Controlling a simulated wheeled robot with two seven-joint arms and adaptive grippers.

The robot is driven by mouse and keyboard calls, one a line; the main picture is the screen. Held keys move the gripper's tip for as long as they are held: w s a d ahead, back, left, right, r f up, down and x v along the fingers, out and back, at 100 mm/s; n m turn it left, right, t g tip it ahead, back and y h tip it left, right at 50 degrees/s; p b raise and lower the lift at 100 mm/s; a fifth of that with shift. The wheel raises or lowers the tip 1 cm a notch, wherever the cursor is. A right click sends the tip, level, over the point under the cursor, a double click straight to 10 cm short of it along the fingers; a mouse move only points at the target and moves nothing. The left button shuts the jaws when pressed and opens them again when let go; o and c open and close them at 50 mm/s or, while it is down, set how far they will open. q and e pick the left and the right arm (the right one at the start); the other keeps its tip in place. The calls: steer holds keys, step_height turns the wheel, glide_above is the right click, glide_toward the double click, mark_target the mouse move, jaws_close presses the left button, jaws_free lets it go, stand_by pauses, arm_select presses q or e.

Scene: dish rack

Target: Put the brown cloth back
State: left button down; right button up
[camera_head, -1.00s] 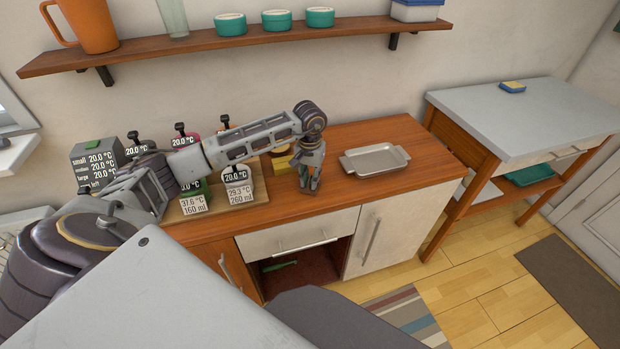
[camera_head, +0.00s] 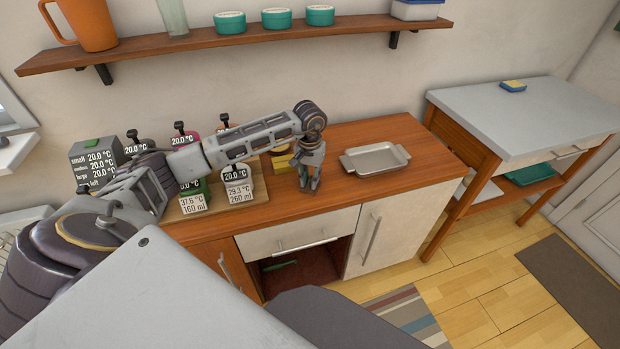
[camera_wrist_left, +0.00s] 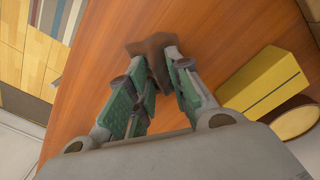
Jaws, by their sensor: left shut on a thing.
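The brown cloth (camera_wrist_left: 150,48) shows in the left wrist view, bunched between the fingertips of my left gripper (camera_wrist_left: 160,62). The gripper is shut on it, with the cloth against or just above the wooden counter top; I cannot tell which. In the head view my left gripper (camera_head: 310,182) points down over the counter (camera_head: 335,208), left of the metal tray. The cloth cannot be made out there. My right gripper does not show.
The metal tray (camera_head: 374,160) lies right of the gripper. A yellow box (camera_wrist_left: 265,80) and a round yellow thing (camera_wrist_left: 296,118) are close beside it. Cups with labels (camera_head: 238,186) stand on a board at left. A side table (camera_head: 520,120) with a sponge (camera_head: 513,86) is at right.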

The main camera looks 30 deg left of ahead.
arm_select(q)
steer(key=c, duration=1.2)
jaws_free()
steer(key=c, duration=0.4)
steer(key=shift+r, duration=0.15)
steer(key=shift+r+p, duration=0.3)
steer(key=shift+r, duration=0.25)
